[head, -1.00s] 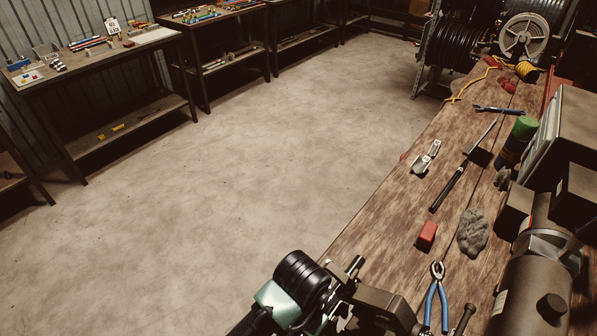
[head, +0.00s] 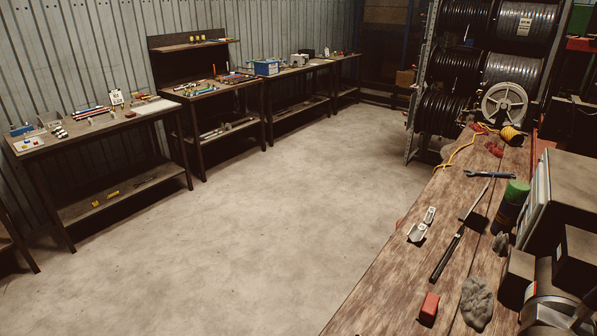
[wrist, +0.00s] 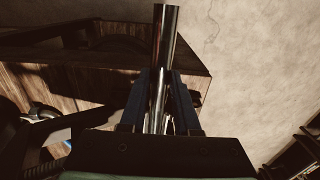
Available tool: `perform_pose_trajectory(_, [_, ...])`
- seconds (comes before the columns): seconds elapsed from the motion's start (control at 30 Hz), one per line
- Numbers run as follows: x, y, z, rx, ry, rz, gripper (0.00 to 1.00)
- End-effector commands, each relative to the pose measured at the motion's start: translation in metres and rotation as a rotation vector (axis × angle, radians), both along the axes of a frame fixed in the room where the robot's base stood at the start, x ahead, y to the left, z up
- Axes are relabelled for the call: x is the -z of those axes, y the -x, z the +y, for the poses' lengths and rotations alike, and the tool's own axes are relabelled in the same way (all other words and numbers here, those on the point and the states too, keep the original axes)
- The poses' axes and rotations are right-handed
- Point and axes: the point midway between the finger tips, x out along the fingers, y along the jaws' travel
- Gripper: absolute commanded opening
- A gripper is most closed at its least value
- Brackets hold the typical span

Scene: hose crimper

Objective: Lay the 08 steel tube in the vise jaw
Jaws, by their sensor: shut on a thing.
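My gripper (wrist: 160,82) shows only in the wrist view. Its two dark fingers are shut on a shiny steel tube (wrist: 166,35), which stands out beyond the fingertips toward the top of the picture. No 08 mark can be read on the tube. A brown wooden bench or box-like surface (wrist: 188,62) lies behind the fingers, with concrete floor at the right. The vise jaw cannot be made out in either current view; dark parts at the left of the wrist view are too dim to name.
The head view shows a wooden workbench (head: 390,290) at the right, with a red block (head: 429,307), a grey rag (head: 476,302), a green-capped can (head: 510,208) and a grey machine (head: 575,190). Hose reels (head: 455,120) stand behind. The concrete floor (head: 240,240) is open.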

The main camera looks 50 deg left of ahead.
Motion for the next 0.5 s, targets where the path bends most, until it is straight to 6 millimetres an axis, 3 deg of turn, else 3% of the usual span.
perform_pose_trajectory(0.07, [-0.0006,-0.0002,0.0003,0.0,0.0,-0.002,0.0])
perform_pose_trajectory(0.1, [-0.0006,-0.0002,0.0003,0.0,0.0,-0.002,0.32])
perform_pose_trajectory(0.3, [-0.0004,-0.0001,0.0002,0.0,0.0,-0.001,0.65])
perform_pose_trajectory(0.5, [-0.0003,-0.0001,0.0001,0.0,0.0,0.0,0.65])
